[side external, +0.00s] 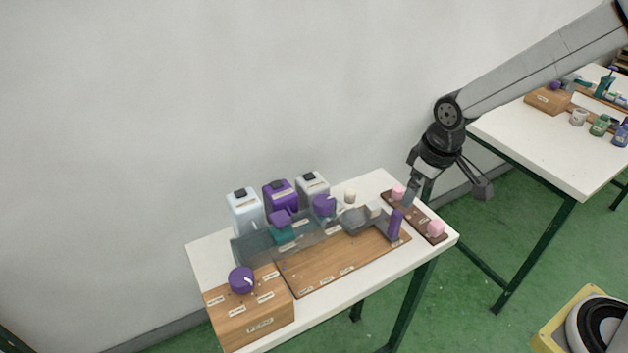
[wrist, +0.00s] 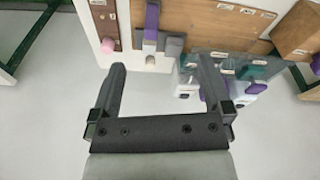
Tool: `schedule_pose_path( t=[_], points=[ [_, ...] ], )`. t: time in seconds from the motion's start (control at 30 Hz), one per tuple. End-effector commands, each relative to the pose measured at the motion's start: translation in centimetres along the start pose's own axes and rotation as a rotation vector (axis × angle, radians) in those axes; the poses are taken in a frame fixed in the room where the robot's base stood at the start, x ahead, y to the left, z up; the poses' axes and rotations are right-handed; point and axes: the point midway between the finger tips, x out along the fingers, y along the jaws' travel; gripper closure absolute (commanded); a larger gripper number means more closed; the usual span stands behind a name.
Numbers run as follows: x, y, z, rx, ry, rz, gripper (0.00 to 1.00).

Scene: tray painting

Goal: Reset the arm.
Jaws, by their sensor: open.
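My gripper (side external: 449,180) is open and empty, raised beside the right end of the white work table (side external: 205,258) in the side view. In the wrist view my gripper (wrist: 160,85) shows two dark fingers spread wide, with nothing between them but floor and the table's edge. The brown rack with pink blocks (side external: 420,217) lies on the table near the gripper, apart from it as far as I can tell. A purple upright piece (side external: 396,225) stands by the wooden tray (side external: 335,265); the purple piece also shows in the wrist view (wrist: 152,20).
A wooden box (side external: 250,315) with a purple knob (side external: 242,280) stands at the table's front left. Several bottles, one purple (side external: 281,196), stand along the back. A second white table (side external: 540,145) with jars is at the right. Green floor lies between the tables.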

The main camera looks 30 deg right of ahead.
Motion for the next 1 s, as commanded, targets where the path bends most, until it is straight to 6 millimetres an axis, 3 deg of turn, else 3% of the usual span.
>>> schedule_pose_path(
  t=[0.2, 0.4, 0.57, 1.0],
  points=[
    [0.0, 1.2, 5.5, 0.148, 0.04, 0.016, 0.0],
    [0.2, 1.5, 8.7, 0.232, 0.066, 0.024, 0.0],
    [0.3, 1.6, 9.5, 0.255, 0.071, 0.026, 0.0],
    [0.3, 1.6, 9.5, 0.254, 0.071, 0.026, 0.0]
  ],
)
